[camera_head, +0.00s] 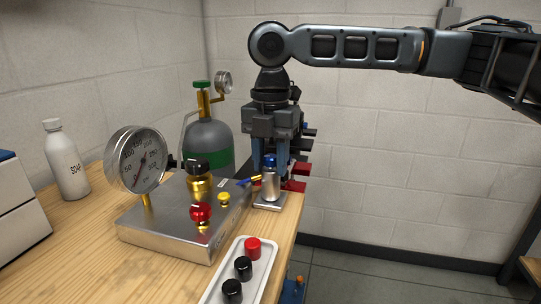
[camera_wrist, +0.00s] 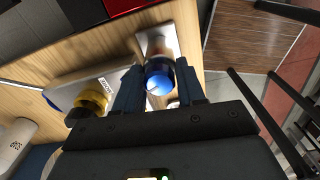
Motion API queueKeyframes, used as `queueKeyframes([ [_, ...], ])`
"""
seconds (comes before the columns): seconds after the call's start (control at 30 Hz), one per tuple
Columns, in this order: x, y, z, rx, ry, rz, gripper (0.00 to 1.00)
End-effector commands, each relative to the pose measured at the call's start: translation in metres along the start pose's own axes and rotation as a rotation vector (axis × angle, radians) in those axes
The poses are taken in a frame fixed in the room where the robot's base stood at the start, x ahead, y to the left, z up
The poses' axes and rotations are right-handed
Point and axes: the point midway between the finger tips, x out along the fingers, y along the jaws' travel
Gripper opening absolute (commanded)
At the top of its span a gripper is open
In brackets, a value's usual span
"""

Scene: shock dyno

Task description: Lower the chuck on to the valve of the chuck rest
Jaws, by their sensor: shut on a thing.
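The chuck (camera_head: 271,184) is a silver cylinder with a blue top and a brass side fitting, upright over the chuck rest (camera_head: 266,205). The rest is a small bright metal plate near the table's right edge. My gripper (camera_head: 270,160) points down and is shut on the chuck near its blue top. In the wrist view the blue cap (camera_wrist: 159,85) lies between the two dark blue fingers, with the rest plate (camera_wrist: 155,40) beyond it. The valve is hidden by the chuck. I cannot tell whether the chuck touches it.
A metal manifold box (camera_head: 170,225) with a large dial gauge (camera_head: 138,160), a red knob (camera_head: 201,212) and brass fittings stands left of the chuck. A white tray (camera_head: 222,278) with black and red caps lies in front. A gas cylinder (camera_head: 208,143) stands behind.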

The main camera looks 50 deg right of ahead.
Motion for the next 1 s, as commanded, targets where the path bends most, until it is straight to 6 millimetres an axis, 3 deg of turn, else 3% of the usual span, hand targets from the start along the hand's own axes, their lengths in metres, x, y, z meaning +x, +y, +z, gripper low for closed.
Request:
queueKeyframes([
  [0.3, 0.001, 0.000, 0.000, 0.000, 0.000, 0.001, 0.00],
  [0.33, 0.001, 0.000, 0.000, 0.000, 0.000, 0.001, 0.41],
  [0.6, 0.001, 0.000, 0.000, 0.000, 0.000, 0.000, 0.67],
  [0.87, 0.001, 0.000, 0.000, 0.000, 0.000, 0.000, 0.69],
  [1.0, -0.010, 0.000, 0.000, 0.000, 0.000, 0.001, 0.69],
])
